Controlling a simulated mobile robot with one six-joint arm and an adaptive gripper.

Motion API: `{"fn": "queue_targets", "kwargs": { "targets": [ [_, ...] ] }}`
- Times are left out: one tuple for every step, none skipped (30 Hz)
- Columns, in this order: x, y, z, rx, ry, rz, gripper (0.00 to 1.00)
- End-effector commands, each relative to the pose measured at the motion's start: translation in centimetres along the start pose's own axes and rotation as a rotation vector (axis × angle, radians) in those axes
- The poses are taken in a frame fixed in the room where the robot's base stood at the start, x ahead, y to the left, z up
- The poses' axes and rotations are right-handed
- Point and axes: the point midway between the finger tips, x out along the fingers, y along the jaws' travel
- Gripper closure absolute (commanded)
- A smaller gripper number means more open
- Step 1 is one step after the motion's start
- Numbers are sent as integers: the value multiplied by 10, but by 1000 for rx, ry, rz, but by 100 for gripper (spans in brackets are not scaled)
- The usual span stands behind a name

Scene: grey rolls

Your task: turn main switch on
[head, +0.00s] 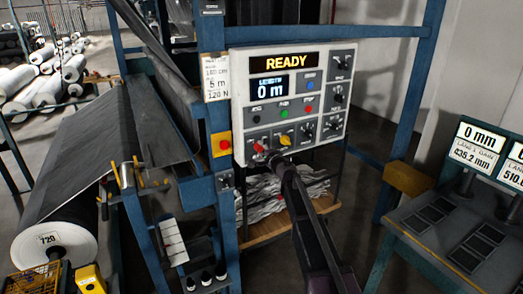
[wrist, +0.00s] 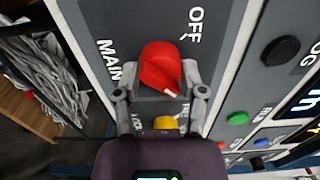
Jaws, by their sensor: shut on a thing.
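The red main switch knob (wrist: 160,66) sits on the grey control panel in the wrist view, with the label MAIN to its left and OFF to its upper right. A short white mark shows on its lower right edge. In the head view the knob (head: 258,148) is at the panel's lower left, partly hidden by my arm. My gripper (wrist: 160,72) has one finger on each side of the knob and is shut on it. In the head view my gripper (head: 268,156) reaches the panel from below. The other switch label beside the knob is hidden.
The control panel (head: 318,88) shows READY and a length of 0 m. A yellow knob (head: 285,140) and several black knobs sit right of the red one. A red button on a yellow box (head: 224,144) is on the post at left. A console (head: 450,235) stands right.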

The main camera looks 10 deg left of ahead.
Motion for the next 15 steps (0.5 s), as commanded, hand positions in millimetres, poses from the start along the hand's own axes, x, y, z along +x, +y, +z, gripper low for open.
{"fn": "queue_targets", "kwargs": {
  "targets": [
    [3, -1, -1, 4, 1, -1, 94],
    [3, -1, -1, 4, 1, -1, 94],
    [3, -1, -1, 4, 1, -1, 35],
    [3, -1, -1, 3, 1, -1, 26],
    [3, -1, -1, 3, 0, -1, 17],
    [2, -1, 0, 2, 0, -1, 11],
    [2, -1, 0, 2, 0, -1, 11],
    [2, -1, 0, 2, 0, -1, 11],
    [2, -1, 0, 1, 0, -1, 11],
    [2, 0, 0, 1, 0, -1, 11],
    [1, 0, 0, 1, 0, -1, 11],
    [1, 0, 0, 1, 0, -1, 11],
    [1, 0, 0, 0, -1, 0, 11],
    [1, 0, 0, 0, -1, 0, 11],
    [1, 0, 0, 0, -1, 0, 11]
  ]
}}
